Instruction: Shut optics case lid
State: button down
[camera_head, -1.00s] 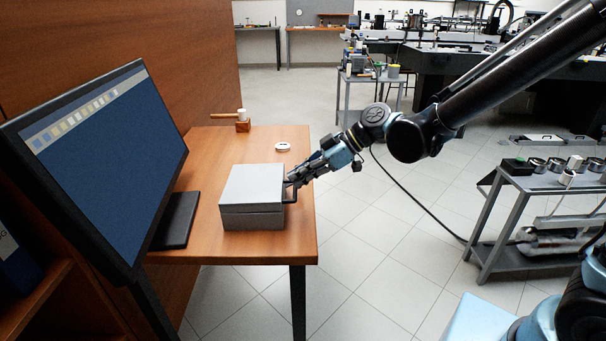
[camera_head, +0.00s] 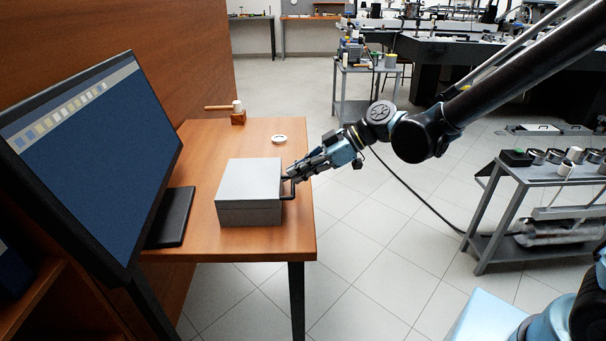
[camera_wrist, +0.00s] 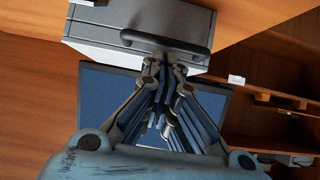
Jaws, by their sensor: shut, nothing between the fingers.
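The grey optics case (camera_head: 249,192) sits on the wooden desk with its lid (camera_head: 250,177) lying flat on top, and no gap shows in the head view. A dark handle (camera_head: 290,187) sticks out from the case's right side. My gripper (camera_head: 292,176) is shut and empty beside that side, close to the handle. In the wrist view the case (camera_wrist: 140,20) is at the top, with its handle (camera_wrist: 165,45) just beyond my gripper's fingertips (camera_wrist: 163,58). I cannot tell whether the fingers touch the handle.
A monitor (camera_head: 90,150) stands at the left of the desk (camera_head: 205,140). A white ring-shaped thing (camera_head: 281,139) and a small wooden stand (camera_head: 238,116) are behind the case. A grey cart (camera_head: 500,205) stands at the right. Open floor lies between desk and cart.

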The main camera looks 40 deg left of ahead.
jog(key=r+v, duration=0.1)
jog(key=v, duration=1.1)
jog(key=shift+s+a+r, duration=0.3)
jog(key=shift+s+a, duration=0.05)
jog(key=shift+a, duration=0.05)
